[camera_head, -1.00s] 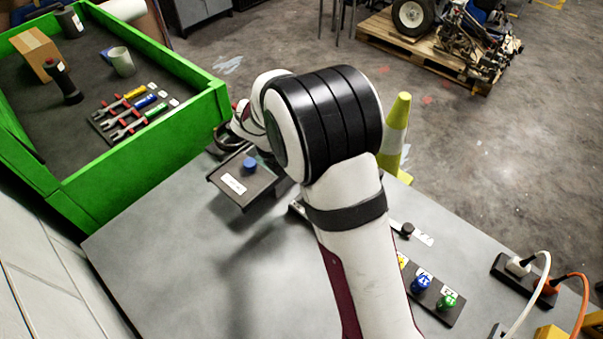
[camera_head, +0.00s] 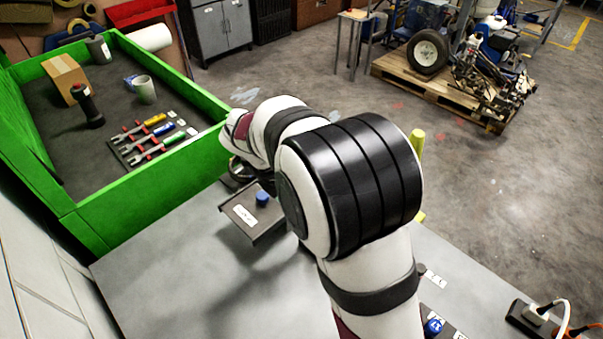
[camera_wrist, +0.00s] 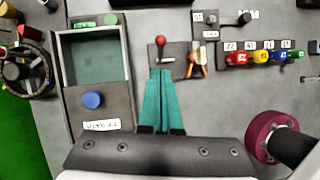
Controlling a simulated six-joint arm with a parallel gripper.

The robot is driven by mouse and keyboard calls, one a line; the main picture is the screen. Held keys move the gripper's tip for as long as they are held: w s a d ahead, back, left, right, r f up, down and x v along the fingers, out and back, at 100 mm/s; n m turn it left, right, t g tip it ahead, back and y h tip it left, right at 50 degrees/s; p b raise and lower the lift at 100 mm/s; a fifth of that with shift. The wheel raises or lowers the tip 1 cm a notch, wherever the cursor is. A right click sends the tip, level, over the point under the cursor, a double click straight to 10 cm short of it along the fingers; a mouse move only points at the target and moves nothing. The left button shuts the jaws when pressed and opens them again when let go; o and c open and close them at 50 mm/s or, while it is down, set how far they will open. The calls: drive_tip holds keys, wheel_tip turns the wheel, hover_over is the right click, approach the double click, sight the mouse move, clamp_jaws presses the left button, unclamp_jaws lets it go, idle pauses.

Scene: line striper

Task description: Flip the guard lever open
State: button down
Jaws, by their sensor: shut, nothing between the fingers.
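In the wrist view, a lever with a red ball (camera_wrist: 160,41) stands on a small dark plate beside an orange-and-silver part (camera_wrist: 196,62). A black-knobbed lever (camera_wrist: 243,18) sits on another labelled plate to the upper right. I cannot tell for certain which is the guard lever. My gripper (camera_wrist: 162,73) has teal fingers, shut together and empty, with their tips just below the red-ball lever in the picture. I cannot tell whether they touch it. In the head view my arm hides the gripper and both levers.
A dark box with a blue button (camera_wrist: 92,100) and an open tray lies left of the gripper. A row of coloured knobs (camera_wrist: 260,57) is at right. A handwheel (camera_wrist: 22,72) is at far left. A green-walled bin (camera_head: 150,193) holds tools. The grey bench (camera_head: 170,285) has bare room.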

wheel_tip(320, 180, up, 8)
drive_tip(key=a, duration=0.1)
drive_tip(key=shift+w, duration=0.2)
drive_tip(key=s+d+r+m+g+y, duration=0.2)
drive_tip(key=s+d+m, duration=0.5)
drive_tip(key=s+m, duration=0.4)
drive_tip(key=s+f+m+y, duration=0.2)
drive_tip(key=s+m, duration=0.7)
drive_tip(key=m, duration=0.1)
drive_tip(key=s+f+m+y, duration=0.2)
drive_tip(key=s+m, duration=0.7)
drive_tip(key=shift+f+m, duration=0.25)
drive_tip(key=shift+m, duration=0.15)
